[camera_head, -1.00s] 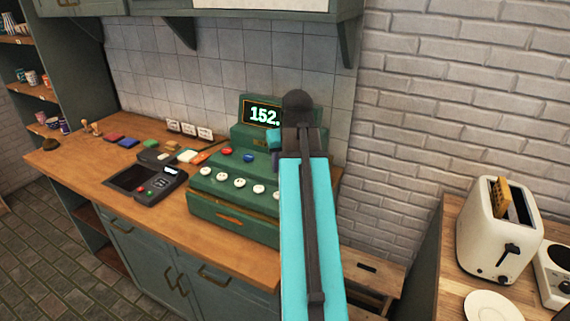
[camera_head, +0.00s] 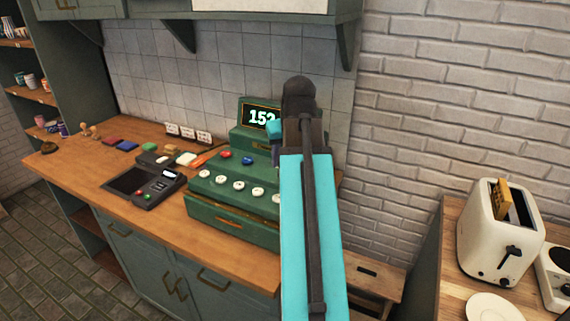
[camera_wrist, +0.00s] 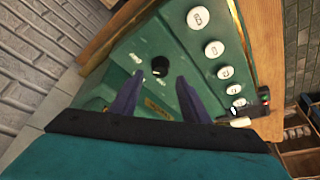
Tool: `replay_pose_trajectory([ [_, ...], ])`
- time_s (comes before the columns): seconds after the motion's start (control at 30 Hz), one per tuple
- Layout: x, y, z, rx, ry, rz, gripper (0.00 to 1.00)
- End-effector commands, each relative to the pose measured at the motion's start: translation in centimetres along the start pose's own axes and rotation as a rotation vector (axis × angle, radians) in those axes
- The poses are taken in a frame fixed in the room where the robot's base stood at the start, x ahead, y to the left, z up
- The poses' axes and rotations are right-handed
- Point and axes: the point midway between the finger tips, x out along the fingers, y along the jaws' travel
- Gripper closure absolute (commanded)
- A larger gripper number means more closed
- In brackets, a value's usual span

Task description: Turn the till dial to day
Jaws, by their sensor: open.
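The green till (camera_head: 232,212) stands on the wooden counter, with white round keys on its front and a lit display (camera_head: 258,116) partly covered by my arm. In the wrist view the till (camera_wrist: 180,45) shows at a tilt. A small black round dial (camera_wrist: 160,66) sits on its green top, with a small pale mark near its lower edge. My gripper (camera_wrist: 160,80) is open, its two dark fingers apart on either side of and just short of the dial, with nothing between them. Any day label cannot be read. In the head view my arm hides the dial and fingers.
A card terminal (camera_head: 146,186) lies left of the till, with several coloured pads behind it. Sockets (camera_head: 188,133) line the tiled wall. A toaster (camera_head: 497,230) and a white plate (camera_head: 492,307) are on the right counter. The counter's left front is clear.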

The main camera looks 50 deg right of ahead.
Motion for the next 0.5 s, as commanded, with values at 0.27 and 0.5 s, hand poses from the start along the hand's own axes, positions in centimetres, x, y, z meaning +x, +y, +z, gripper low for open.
replay_pose_trajectory([
  [0.27,-2.9,0.0,-0.1,0.0,0.002,0.001,0.58],
  [0.5,-5.4,0.1,-0.1,0.001,0.002,0.001,0.58],
])
